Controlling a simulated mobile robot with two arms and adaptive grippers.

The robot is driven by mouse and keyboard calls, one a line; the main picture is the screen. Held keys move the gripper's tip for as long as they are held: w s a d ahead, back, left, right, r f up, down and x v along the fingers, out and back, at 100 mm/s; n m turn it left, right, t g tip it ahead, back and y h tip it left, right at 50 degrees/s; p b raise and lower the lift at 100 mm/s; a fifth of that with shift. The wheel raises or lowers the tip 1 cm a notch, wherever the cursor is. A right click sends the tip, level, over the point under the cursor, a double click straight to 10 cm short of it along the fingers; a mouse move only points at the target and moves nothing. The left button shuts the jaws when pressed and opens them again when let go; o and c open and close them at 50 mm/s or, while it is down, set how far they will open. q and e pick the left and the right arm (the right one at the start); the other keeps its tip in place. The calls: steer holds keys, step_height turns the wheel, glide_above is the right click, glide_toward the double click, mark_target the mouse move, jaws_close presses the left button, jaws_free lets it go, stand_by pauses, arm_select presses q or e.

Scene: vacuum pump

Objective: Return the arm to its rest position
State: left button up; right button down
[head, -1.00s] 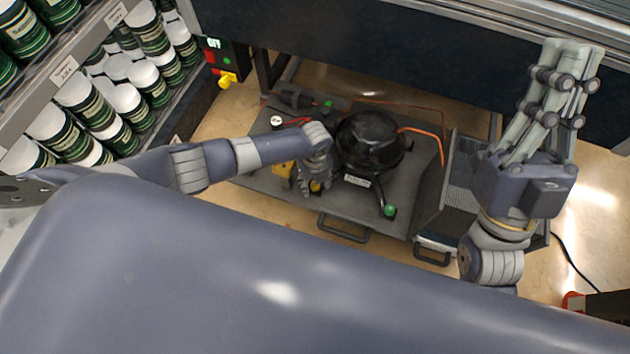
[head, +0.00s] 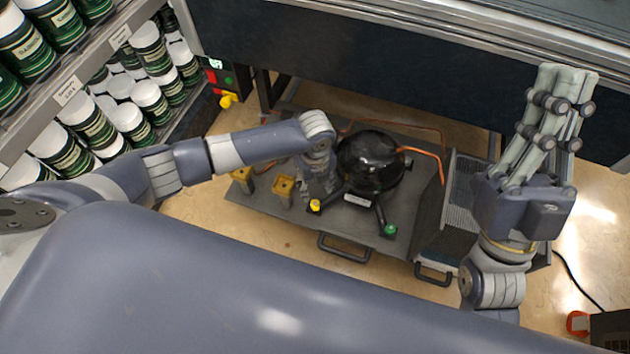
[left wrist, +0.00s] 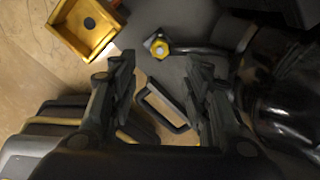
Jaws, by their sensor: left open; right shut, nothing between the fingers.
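My left arm reaches in from the left over the vacuum pump cart. In the head view its gripper hangs beside the black pump dome (head: 370,161), mostly hidden by my own wrist. In the left wrist view the left gripper (left wrist: 165,80) is open, with nothing between its fingers, above the grey base plate (head: 270,222) and its handle (left wrist: 165,108). A yellow cap (head: 315,206) sits just by this gripper; it also shows in the left wrist view (left wrist: 159,47). My right gripper (head: 565,85) is shut and empty, raised at the right.
A shelf (head: 68,90) of green and white jars stands at the left. Yellow blocks (head: 284,190) sit on the plate's left side. A finned grey unit (head: 450,200) is right of the dome. A dark bench (head: 330,60) runs behind. Floor shows in front.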

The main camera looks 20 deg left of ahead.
arm_select(q)
steer(key=shift+r, duration=0.8)
